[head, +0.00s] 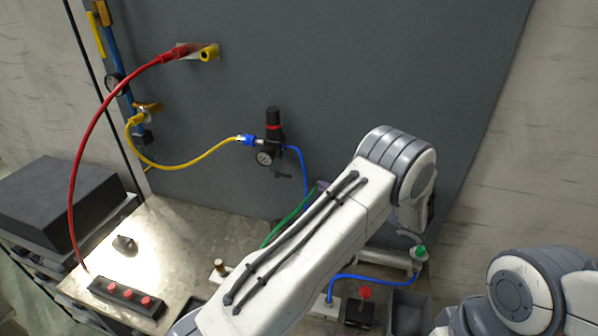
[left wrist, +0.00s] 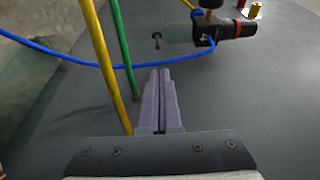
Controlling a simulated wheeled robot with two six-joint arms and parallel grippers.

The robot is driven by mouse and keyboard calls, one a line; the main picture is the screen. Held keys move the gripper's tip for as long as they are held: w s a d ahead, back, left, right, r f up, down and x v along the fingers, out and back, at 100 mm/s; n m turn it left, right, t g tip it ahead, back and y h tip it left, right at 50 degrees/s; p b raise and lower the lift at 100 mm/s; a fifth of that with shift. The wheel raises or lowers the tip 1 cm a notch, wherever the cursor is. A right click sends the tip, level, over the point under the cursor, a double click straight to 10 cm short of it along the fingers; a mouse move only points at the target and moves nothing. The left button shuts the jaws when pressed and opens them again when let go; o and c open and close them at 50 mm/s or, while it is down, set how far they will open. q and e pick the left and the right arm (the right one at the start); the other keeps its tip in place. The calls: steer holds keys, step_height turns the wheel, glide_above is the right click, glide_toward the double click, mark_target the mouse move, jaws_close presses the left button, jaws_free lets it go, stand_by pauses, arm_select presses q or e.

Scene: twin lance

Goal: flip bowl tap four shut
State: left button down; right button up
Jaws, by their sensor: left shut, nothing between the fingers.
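The black filter regulator (head: 273,135), with a red band and a round gauge (head: 265,158), is mounted on the grey panel. In the left wrist view the regulator (left wrist: 232,30) lies sideways, with its clear bowl (left wrist: 180,34) pointing left. A small dark tap (left wrist: 156,39) is at the bowl's end; the tap also shows below the regulator in the head view (head: 283,176). My left gripper (left wrist: 160,72) is shut and empty, its fingertips apart from and below the tap in the wrist view. In the head view my arm mostly hides this gripper (head: 322,185). My right gripper is not in view.
A blue hose (left wrist: 75,58) crosses above my left fingertips in the wrist view. Green (left wrist: 122,45) and yellow (left wrist: 100,50) hoses run to their left. A red hose (head: 82,150) arches over the bench (head: 175,235). A red-button box (head: 125,297) sits on the bench.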

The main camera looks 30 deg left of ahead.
mark_target(283, 176)
arm_select(q)
steer(key=shift+w, duration=0.15)
steer(key=a+p, duration=0.1)
steer(key=a, duration=0.2)
steer(key=a+p, duration=0.2)
steer(key=a, duration=0.1)
steer(key=a+p, duration=0.2)
steer(key=a, duration=0.1)
steer(key=shift+w+a, duration=0.3)
steer(key=shift+a, duration=0.1)
